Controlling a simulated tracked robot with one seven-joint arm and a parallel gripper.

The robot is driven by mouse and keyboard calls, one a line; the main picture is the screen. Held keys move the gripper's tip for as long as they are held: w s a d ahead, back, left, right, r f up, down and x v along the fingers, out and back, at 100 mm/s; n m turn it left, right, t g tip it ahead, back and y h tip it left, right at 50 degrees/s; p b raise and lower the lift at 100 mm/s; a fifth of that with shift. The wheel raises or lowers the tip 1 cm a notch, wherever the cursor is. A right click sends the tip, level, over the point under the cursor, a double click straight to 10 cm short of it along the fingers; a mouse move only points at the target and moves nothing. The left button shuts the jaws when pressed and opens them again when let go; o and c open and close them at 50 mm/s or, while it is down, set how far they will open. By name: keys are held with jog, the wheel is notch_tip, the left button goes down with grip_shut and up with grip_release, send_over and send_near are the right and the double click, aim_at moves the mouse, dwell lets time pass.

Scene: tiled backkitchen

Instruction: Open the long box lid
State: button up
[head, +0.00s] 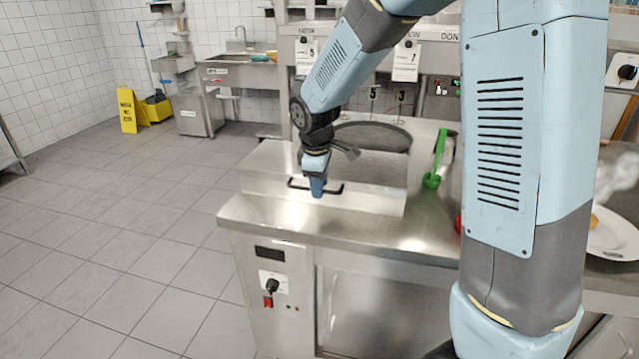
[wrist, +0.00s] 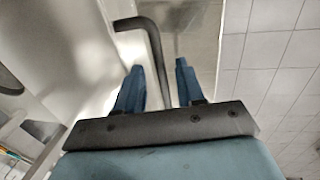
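The long box (head: 375,198) is a low stainless steel box on the metal counter. Its lid looks shut. A black bar handle (head: 335,191) is on its side facing me. My gripper (head: 317,190) points down at the handle and hides its middle. In the wrist view my gripper (wrist: 159,88) has its two blue fingers apart. The black handle (wrist: 155,52) runs between them, with gaps visible on both sides. Whether a finger touches the bar is hard to tell.
A dark round pan or plate (head: 372,135) is behind the box. The counter's front edge (head: 330,250) is close below the box. A white plate (head: 615,240) is at far right.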

jog(key=shift+c, duration=0.4)
grip_shut()
